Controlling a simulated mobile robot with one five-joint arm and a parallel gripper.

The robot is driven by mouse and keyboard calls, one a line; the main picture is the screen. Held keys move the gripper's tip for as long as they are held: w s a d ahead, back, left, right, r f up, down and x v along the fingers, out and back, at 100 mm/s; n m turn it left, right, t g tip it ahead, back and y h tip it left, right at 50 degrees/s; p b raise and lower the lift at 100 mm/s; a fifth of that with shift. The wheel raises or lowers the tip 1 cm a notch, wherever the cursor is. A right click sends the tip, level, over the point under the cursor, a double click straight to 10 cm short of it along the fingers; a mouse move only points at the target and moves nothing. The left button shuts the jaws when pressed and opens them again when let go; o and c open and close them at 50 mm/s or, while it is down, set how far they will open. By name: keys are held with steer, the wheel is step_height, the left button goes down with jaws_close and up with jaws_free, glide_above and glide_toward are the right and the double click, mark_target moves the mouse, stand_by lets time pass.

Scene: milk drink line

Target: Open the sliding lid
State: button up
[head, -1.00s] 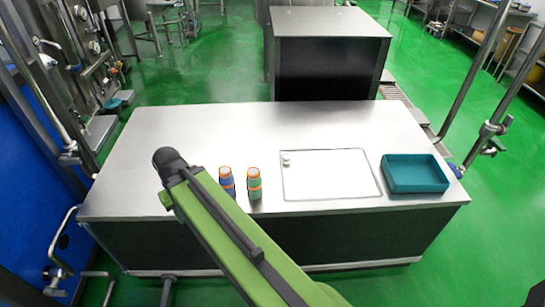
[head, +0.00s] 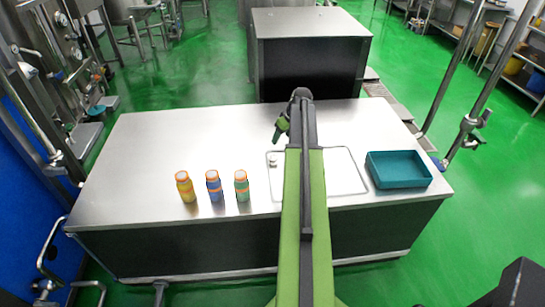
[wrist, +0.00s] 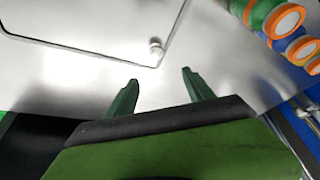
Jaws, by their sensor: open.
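The sliding lid (head: 343,172) is a flat pale panel with a dark outline, set in the steel tabletop. My arm crosses over it and hides its middle in the head view. A small white knob (head: 272,161) stands at its left end. In the wrist view the knob (wrist: 156,47) sits inside a corner of the lid (wrist: 95,25), a little beyond my fingertips and roughly between them. My gripper (wrist: 160,77) is open and empty. In the head view my gripper (head: 282,126) is partly hidden by the arm, above the table near the lid's far edge.
Yellow (head: 186,188), blue (head: 214,187) and green (head: 241,187) bottles with orange caps stand left of the lid. A teal tray (head: 398,170) is to its right. The steel table (head: 130,160) is clear at left. A dark cabinet (head: 310,60) stands behind.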

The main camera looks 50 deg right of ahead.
mark_target(273, 157)
steer(key=b+x, duration=1.1)
steer(key=d+b+x, duration=0.1)
steer(key=b+x, duration=0.4)
steer(key=x, duration=0.1)
steer(key=shift+s+f, duration=0.1)
steer(key=shift+f, duration=0.1)
steer(key=shift+r, duration=0.1)
